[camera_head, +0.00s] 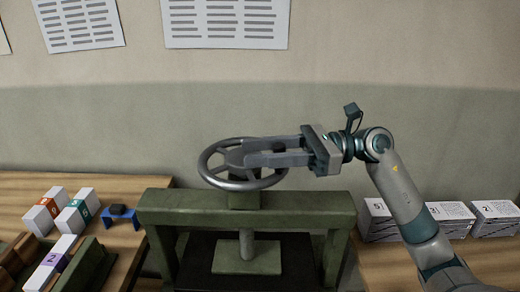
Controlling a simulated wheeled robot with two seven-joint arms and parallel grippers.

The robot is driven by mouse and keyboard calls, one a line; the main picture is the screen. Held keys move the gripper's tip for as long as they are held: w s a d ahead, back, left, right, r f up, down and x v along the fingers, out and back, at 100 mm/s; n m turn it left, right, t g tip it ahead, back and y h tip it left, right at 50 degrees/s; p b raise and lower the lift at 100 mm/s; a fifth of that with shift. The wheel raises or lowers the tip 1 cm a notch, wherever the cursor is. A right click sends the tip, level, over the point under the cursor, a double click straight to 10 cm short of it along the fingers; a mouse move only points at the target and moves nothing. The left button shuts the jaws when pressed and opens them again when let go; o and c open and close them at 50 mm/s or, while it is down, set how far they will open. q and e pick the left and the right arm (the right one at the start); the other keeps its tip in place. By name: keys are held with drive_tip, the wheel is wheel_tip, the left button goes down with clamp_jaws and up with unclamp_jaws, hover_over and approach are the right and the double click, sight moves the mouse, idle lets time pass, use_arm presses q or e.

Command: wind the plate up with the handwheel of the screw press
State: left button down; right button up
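The screw press has a green frame (300,207) with a grey handwheel (210,172) on top. A screw runs down below the crossbeam to a green plate (246,266), low in the frame above a dark surface. My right gripper (240,152) reaches in from the right, level with the wheel, its long fingers lying across the wheel's right side and hub. The fingers are apart, with a dark knob (279,147) showing between them. I cannot tell whether they press on it. My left gripper is not in view.
On the left bench (120,187) lie numbered white blocks (42,213), a small blue stand (121,216) with a dark piece on it, and a green holder (88,266). Several white labelled blocks (450,217) stand on the right bench behind my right arm. A wall with printed sheets closes the back.

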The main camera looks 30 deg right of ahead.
clamp_jaws()
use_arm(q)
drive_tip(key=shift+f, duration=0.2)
